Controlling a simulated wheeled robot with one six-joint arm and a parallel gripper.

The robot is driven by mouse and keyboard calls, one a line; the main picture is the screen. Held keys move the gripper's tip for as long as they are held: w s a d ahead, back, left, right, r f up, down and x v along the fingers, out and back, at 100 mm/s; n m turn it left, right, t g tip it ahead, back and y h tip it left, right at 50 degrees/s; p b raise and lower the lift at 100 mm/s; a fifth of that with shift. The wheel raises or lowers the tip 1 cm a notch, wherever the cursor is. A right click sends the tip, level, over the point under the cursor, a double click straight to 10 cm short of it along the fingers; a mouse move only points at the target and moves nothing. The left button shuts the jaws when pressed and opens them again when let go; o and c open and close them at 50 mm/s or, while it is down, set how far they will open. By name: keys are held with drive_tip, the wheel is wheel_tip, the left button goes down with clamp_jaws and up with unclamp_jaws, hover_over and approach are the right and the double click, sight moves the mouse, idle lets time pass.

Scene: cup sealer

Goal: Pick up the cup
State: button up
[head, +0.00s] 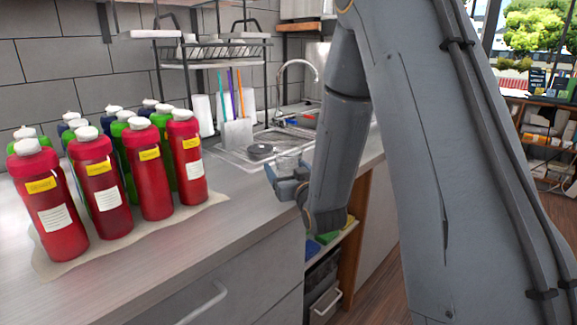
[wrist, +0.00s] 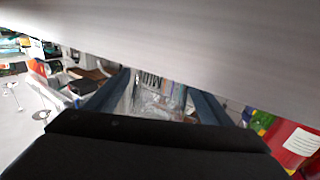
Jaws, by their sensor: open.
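A clear, see-through cup (head: 287,163) appears to stand on the counter at my gripper, before the sink in the head view. It is faint, and my gripper hides part of it. My gripper (head: 285,177) is open at the counter's front edge, its blue-grey fingers pointing in over the top. In the wrist view, a clear shape that looks like the cup (wrist: 158,97) shows between the two spread fingers of my gripper (wrist: 161,86). I cannot tell whether either finger touches it.
Several red bottles (head: 157,182), with green and blue ones behind, stand on a mat (head: 118,241) at left. A sink (head: 275,146) and a holder with coloured straws (head: 236,132) lie behind the cup. A wire rack (head: 215,52) hangs above. Counter (head: 232,226) right of the bottles is clear.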

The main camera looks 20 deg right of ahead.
drive_tip(key=shift+w+a, duration=0.1)
drive_tip(key=shift+w, duration=0.95)
drive_tip(key=c, duration=1.1)
drive_tip(key=shift+r, duration=0.1)
